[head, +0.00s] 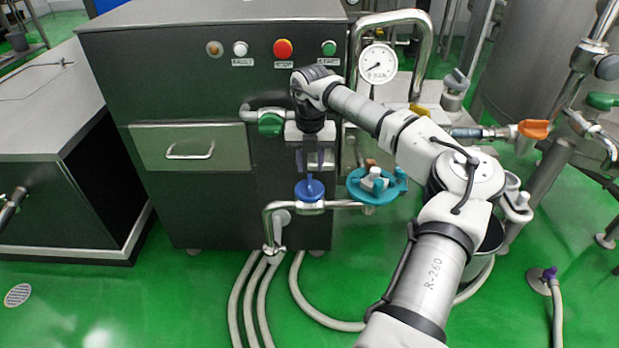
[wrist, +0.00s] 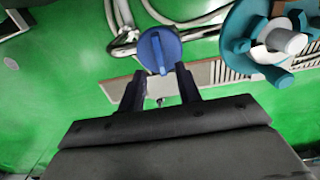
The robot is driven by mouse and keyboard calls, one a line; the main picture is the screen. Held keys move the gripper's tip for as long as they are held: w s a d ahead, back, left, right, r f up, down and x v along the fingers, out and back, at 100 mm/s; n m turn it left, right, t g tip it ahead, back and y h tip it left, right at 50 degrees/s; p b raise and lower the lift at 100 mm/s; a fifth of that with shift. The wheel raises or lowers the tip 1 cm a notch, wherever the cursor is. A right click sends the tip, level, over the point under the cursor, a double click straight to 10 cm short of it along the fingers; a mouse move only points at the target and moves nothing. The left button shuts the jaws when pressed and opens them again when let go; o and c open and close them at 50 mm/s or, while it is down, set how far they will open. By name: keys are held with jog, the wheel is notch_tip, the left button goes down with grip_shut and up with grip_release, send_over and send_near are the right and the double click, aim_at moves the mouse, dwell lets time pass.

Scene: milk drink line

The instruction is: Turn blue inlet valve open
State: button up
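The blue inlet valve (head: 309,189) is a round blue knob with a raised ridge. It sits on a metal pipe low at the front of the dark cabinet. My gripper (head: 316,168) points down just above it. In the wrist view the blue knob (wrist: 158,50) lies just beyond the fingertips, its ridge running roughly lengthwise in the picture. My gripper (wrist: 160,70) is open there, with the fingers apart and nothing held. The ridge lines up with the gap between the fingertips. I cannot tell whether either finger touches the knob.
A teal valve wheel (head: 375,185) stands close to the right of the blue valve, and also shows in the wrist view (wrist: 240,30). A green valve (head: 271,124) is at upper left. The cabinet (head: 205,90) is behind. Hoses (head: 250,295) lie on the green floor.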

aim_at(310, 182)
jog(key=shift+f, duration=2.75)
grip_shut()
